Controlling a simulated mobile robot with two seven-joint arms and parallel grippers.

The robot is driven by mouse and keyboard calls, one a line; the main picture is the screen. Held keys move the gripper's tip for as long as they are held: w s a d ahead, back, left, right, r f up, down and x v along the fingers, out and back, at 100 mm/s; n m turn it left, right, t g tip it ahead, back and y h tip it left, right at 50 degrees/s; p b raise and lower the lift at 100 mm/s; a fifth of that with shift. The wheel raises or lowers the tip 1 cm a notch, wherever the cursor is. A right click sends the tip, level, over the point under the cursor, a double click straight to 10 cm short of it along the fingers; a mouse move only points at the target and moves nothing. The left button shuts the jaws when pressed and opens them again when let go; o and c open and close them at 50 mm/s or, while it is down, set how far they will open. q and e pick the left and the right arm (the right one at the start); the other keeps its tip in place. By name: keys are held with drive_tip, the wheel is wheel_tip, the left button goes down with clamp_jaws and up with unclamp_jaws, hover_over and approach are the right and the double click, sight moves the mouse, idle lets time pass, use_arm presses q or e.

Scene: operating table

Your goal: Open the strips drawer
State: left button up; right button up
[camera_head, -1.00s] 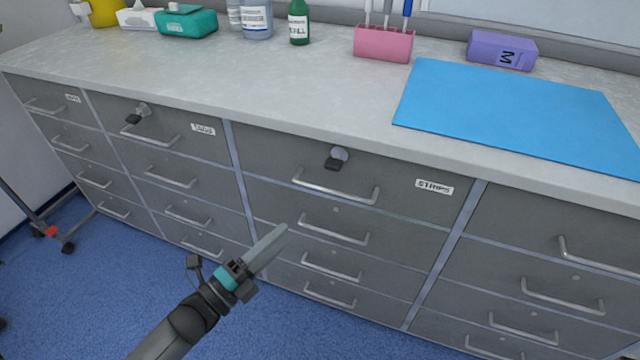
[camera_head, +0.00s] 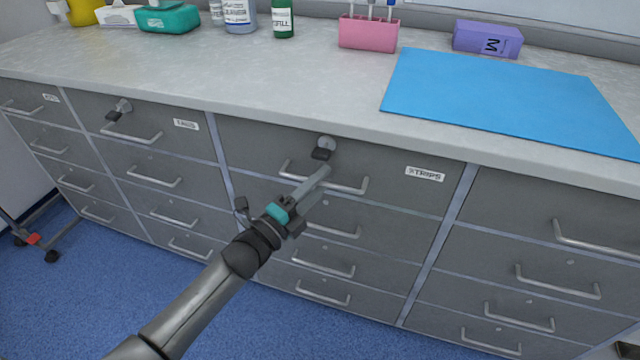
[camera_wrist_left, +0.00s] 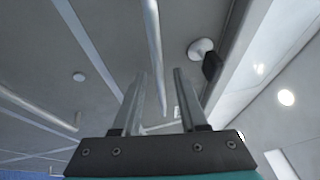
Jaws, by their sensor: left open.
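The strips drawer (camera_head: 390,165) is the grey top drawer with a "STRIPS" label (camera_head: 425,174), and it is shut. Its bar handle (camera_head: 350,187) shows in the head view, with a lock and dark key (camera_head: 322,152) above it. My left gripper (camera_head: 322,172) is open, with its fingertips in front of the handle's middle. In the left wrist view, a handle bar (camera_wrist_left: 153,40) runs between the two fingers of the gripper (camera_wrist_left: 160,73), and the lock (camera_wrist_left: 200,48) is to the right. I cannot tell whether the fingers touch the bar. My right gripper is not in view.
Other shut drawers with bar handles surround it, including one with a key (camera_head: 115,113) to the left. The worktop (camera_head: 300,85) above carries a blue mat (camera_head: 510,95), a pink holder (camera_head: 367,33), a purple box (camera_head: 488,40) and bottles. Blue floor lies below.

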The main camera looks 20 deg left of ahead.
use_arm(q)
drive_tip(key=shift+w+d, duration=0.1)
clamp_jaws()
idle(0.3)
idle(1.2)
